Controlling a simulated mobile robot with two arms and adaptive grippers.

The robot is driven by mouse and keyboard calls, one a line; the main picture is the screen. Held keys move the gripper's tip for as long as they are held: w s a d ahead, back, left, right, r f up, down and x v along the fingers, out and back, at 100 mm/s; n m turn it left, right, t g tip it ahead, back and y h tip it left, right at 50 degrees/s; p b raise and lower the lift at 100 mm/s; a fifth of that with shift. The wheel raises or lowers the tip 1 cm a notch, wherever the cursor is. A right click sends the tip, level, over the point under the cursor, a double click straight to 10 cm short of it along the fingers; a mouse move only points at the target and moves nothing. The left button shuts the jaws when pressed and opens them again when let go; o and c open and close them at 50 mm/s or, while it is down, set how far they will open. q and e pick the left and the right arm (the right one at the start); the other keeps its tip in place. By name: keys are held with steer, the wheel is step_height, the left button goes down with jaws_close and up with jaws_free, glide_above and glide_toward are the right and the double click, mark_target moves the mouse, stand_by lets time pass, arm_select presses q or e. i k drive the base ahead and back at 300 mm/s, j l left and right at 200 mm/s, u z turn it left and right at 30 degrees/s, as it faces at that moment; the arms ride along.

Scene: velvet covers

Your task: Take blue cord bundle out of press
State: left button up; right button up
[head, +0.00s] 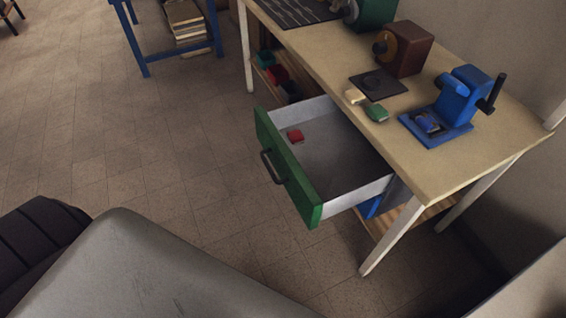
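The blue press (462,98) stands at the right end of the workbench, with a dark handle on its right side. A small dark blue bundle (427,123), which looks like the blue cord bundle, sits low in the front left part of the press on its base plate. Its finer shape is too small to tell. Neither of my grippers shows in this view, so I cannot see what they hold.
The workbench (430,175) has a green-fronted drawer (290,172) pulled out, with a red block (295,136) inside. A green block (376,114), a cream block (355,97) and a dark plate (388,84) lie left of the press. A brown machine (405,50) stands behind.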

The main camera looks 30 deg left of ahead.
mark_target(426, 122)
steer(key=i+l+u, duration=0.1)
steer(key=l+u, duration=0.9)
